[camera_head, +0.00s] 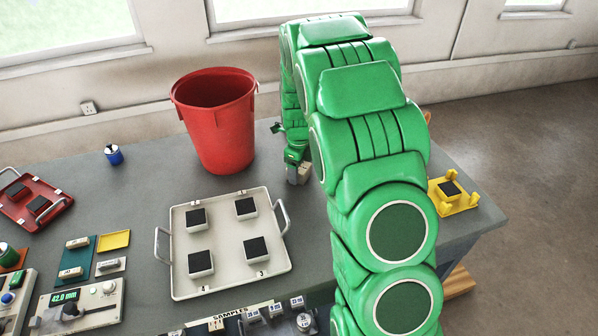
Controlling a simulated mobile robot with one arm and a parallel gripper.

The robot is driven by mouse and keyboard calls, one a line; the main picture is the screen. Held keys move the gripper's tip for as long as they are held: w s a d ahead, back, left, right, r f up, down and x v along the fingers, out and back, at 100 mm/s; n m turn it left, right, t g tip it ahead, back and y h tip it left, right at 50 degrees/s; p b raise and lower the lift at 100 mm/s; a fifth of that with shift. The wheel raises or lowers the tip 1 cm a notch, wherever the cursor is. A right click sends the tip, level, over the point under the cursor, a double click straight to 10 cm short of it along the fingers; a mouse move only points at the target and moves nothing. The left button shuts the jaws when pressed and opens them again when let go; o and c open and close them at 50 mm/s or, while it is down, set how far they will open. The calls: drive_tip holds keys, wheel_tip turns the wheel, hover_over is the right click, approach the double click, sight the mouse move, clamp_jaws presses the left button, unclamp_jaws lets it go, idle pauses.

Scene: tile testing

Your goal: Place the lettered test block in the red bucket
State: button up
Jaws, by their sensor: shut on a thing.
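The red bucket (222,137) stands upright on the grey bench, left of my arm. Its opening faces up and its inside looks dark and empty from here. My gripper (297,174) is at the end of my green arm, to the right of the bucket and apart from it. It is shut on a small pale tan block (305,173), partly hidden by the fingers and arm. I cannot read any letter on this block. I cannot tell whether the block touches the bench.
A white tray (181,285) with several dark-topped tiles lies in front of the bucket. A yellow fixture (459,207) is near the right edge. Bench around the bucket is clear.

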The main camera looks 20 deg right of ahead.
drive_tip(key=shift+r, duration=0.45)
wheel_tip(320, 180, up, 2)
drive_tip(key=shift+r, duration=0.1)
drive_tip(key=s+a+r, duration=0.2)
drive_tip(key=s+r, duration=0.8)
drive_tip(key=s, duration=0.4)
drive_tip(key=w+a+r+n, duration=0.1)
drive_tip(key=w+a+r, duration=0.3)
drive_tip(key=w+r, duration=0.5)
drive_tip(key=w+a+r+n, duration=0.1)
drive_tip(key=w+a+r, duration=0.3)
drive_tip(key=w+r, duration=0.5)
drive_tip(key=w+a+f, duration=0.4)
drive_tip(key=w+a, duration=0.3)
drive_tip(key=a, duration=0.5)
drive_tip(key=f+n, duration=0.1)
drive_tip(key=f, duration=0.7)
drive_tip(key=w+d+f, duration=0.1)
drive_tip(key=f, duration=0.8)
drive_tip(key=w+d+f+n, duration=0.1)
drive_tip(key=f, duration=0.8)
drive_tip(key=shift+f+n, duration=0.2)
drive_tip(key=shift+n, duration=0.1)
